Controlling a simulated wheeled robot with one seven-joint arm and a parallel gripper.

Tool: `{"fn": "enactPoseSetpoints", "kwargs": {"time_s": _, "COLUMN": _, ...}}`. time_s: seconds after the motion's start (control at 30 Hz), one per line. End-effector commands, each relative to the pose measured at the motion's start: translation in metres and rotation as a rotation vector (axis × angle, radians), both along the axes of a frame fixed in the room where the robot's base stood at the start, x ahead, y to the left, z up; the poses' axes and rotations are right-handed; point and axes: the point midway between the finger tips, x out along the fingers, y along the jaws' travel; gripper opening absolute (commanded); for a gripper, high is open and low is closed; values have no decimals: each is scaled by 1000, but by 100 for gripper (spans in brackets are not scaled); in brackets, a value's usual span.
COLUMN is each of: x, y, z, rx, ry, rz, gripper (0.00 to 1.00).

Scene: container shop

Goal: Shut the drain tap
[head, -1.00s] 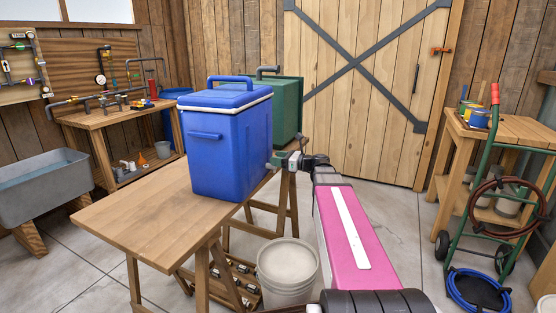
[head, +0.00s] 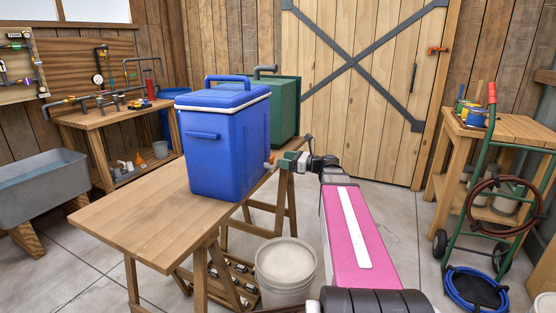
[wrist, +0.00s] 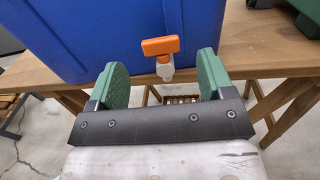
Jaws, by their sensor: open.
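The blue cooler (head: 228,150) with a white-edged lid and blue handle stands on the wooden trestle table (head: 140,225). In the wrist view the cooler wall (wrist: 130,30) fills the top. Its drain tap (wrist: 162,50) has an orange lever and a whitish spout that points down; the lever lies crosswise, slightly tilted. In the head view the tap (head: 271,160) is a small orange spot on the cooler's right side. My gripper (wrist: 163,85) is open and empty. Its green fingers stand on either side of the tap, apart from it. The gripper also shows in the head view (head: 288,160).
A green container (head: 284,105) stands behind the cooler on the table. A white bucket (head: 286,270) is on the floor below, beside a crate of parts (head: 235,285). A green hand truck (head: 490,190) stands at the right. The table's front left is bare.

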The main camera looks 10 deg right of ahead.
Motion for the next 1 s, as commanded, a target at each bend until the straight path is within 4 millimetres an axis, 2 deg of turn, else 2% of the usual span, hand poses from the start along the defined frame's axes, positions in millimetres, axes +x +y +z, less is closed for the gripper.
{"fn": "enactPoseSetpoints", "kwargs": {"time_s": 0.2, "x": -21, "y": -32, "z": 0, "rx": 0, "ry": 0, "rz": -2, "gripper": 74}}
{"fn": "enactPoseSetpoints", "kwargs": {"time_s": 0.43, "x": -32, "y": -51, "z": 0, "rx": 0, "ry": 0, "rz": -1, "gripper": 74}}
{"fn": "enactPoseSetpoints", "kwargs": {"time_s": 0.87, "x": -34, "y": -55, "z": -1, "rx": -2, "ry": 0, "rz": 0, "gripper": 74}}
{"fn": "enactPoseSetpoints", "kwargs": {"time_s": 1.0, "x": -36, "y": -44, "z": -14, "rx": -66, "ry": -12, "rz": 14, "gripper": 74}}
